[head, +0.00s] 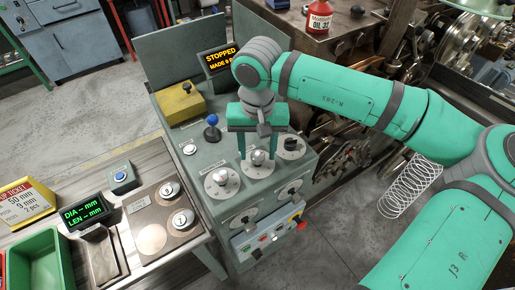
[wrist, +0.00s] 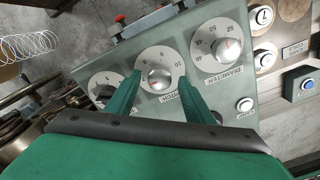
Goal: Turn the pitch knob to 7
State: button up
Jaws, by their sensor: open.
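The pitch knob (wrist: 158,78) is a silver knob on a round pale dial with the label PITCH beside it in the wrist view. In the head view the knob (head: 258,157) is the middle one of the upper row on the grey-green panel. My gripper (wrist: 159,80) has its two green fingers apart, one on each side of the knob. In the head view my gripper (head: 257,153) points down over this dial. I cannot tell whether the fingers touch the knob. The number at its pointer is too small to read surely.
The diameter knob (wrist: 224,48) and a dark knob (wrist: 104,90) flank the pitch dial closely. A blue-topped lever (head: 211,121) and a yellow box (head: 181,103) stand behind. A display (head: 219,58) reads STOPPED. A red button (head: 301,225) is at the panel front.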

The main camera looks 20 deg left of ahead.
aim_at(258, 154)
jog(key=shift+r, duration=0.1)
notch_tip(258, 154, up, 11)
jog(key=shift+f, duration=0.2)
dwell(0.7)
